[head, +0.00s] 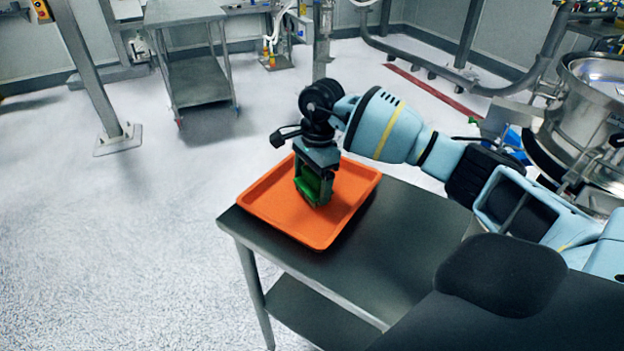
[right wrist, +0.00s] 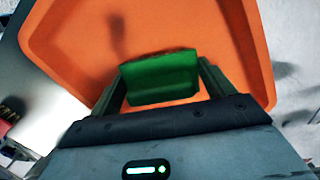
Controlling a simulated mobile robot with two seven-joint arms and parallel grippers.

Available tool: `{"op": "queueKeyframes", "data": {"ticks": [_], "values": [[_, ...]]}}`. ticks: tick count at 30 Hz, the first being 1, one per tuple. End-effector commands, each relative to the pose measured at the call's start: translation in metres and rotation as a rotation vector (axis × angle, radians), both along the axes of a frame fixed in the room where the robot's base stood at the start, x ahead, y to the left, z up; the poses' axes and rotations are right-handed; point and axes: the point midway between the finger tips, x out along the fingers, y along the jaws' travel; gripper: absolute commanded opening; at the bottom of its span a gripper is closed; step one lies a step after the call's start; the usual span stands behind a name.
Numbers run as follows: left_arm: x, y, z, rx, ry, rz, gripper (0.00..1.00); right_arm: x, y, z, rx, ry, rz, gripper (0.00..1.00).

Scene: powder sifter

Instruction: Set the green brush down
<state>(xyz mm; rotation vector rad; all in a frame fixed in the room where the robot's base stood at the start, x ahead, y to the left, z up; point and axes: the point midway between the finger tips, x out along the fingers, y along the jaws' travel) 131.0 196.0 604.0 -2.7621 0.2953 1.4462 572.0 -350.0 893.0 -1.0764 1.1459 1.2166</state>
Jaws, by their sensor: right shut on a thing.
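The green brush (head: 309,186) is between the fingers of my right gripper (head: 314,190), which is shut on it. In the right wrist view the brush (right wrist: 160,78) sits between the two fingers of the right gripper (right wrist: 162,85). The gripper points down over the orange tray (head: 262,207), which also shows in the right wrist view (right wrist: 200,30). A soft shadow lies on the tray floor beyond the brush. I cannot tell whether the brush touches the tray. My left gripper is not in view.
The tray lies at the far left end of a dark metal table (head: 400,237). The table top right of the tray is clear. A round steel sifter (head: 590,105) stands at the right. A steel cart (head: 190,50) stands on the floor behind.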

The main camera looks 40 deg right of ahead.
Motion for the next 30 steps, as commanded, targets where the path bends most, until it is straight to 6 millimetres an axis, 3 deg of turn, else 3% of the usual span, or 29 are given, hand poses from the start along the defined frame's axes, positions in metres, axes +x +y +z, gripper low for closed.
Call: {"op": "queueKeyframes", "data": {"ticks": [11,12,16,24,30], "values": [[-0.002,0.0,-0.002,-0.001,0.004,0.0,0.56,0.0,0.0,-0.004,0.0,-0.001,0.0,0.6],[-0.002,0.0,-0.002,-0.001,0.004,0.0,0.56,0.0,0.0,-0.005,0.0,0.0,0.0,0.83],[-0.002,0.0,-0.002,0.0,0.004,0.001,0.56,0.0,0.0,-0.004,0.0,-0.001,0.0,1.0],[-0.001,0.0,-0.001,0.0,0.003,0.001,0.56,0.0,0.0,-0.002,0.0,-0.002,0.0,1.0],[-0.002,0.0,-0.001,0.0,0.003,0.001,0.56,0.001,-0.003,0.019,0.0,-0.005,-0.001,1.0]]}}
